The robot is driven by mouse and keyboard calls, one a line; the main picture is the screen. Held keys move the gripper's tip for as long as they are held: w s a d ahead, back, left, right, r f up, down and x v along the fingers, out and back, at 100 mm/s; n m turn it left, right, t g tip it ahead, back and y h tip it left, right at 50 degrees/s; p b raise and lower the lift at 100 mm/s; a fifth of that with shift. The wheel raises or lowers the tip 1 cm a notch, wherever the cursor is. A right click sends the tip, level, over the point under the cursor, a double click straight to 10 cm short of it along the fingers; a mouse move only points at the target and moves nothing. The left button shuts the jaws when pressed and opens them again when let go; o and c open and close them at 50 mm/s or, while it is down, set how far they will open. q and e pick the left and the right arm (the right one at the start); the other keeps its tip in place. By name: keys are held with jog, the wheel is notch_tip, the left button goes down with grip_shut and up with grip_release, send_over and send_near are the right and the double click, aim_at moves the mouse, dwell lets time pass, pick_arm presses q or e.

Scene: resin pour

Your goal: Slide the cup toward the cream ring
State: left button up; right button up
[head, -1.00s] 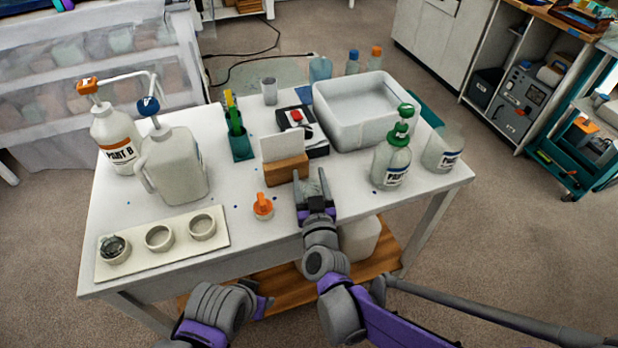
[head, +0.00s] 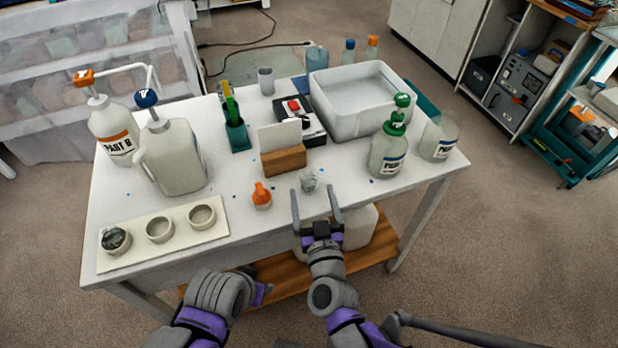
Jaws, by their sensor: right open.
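A small clear cup (head: 309,181) stands on the white table, right of an orange-capped piece (head: 261,195). My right gripper (head: 315,192) is open and empty at the front edge; its fingertips are on the near side of the cup, one to each side, with a gap visible. A pale board (head: 190,239) at the front left bears three cream rings: a right one (head: 201,216), a middle one (head: 160,229) and a left one (head: 116,240) with a clear, dark-looking object in it. My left gripper (head: 264,293) is low before the table, its fingers mostly hidden.
A wooden block with a white card (head: 283,160) stands behind the cup. Two pump jugs (head: 178,158) stand at left. Bare tabletop lies between the orange-capped piece and the board.

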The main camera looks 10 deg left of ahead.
jog(key=shift+v, duration=1.15)
pick_arm(q)
jog(key=shift+r, duration=0.1)
pick_arm(e)
jog(key=shift+w+d+g, duration=0.1)
jog(key=shift+d+g, duration=0.2)
jog(key=shift+d, duration=0.05)
jog(key=s+d+f+m+g+h, duration=0.1)
jog(key=s+d+f+g+h, duration=0.15)
jog(key=s+d+g, duration=0.4)
jog(key=s+d+f+m+g+h, duration=0.15)
jog(key=s+d+f, duration=0.25)
jog(key=d, duration=0.6)
jog(key=s+d+f+m+g+h, duration=0.25)
jog(key=s+d, duration=0.25)
jog(key=d, duration=0.3)
pick_arm(q)
notch_tip(320, 180, up, 18)
jog(key=w+p, duration=0.2)
jog(key=p, duration=1.4)
jog(key=shift+t, duration=0.4)
pick_arm(e)
notch_tip(320, 180, up, 18)
jog(key=d, duration=0.1)
jog(key=shift+w+d, duration=0.2)
jog(key=shift+w, duration=0.15)
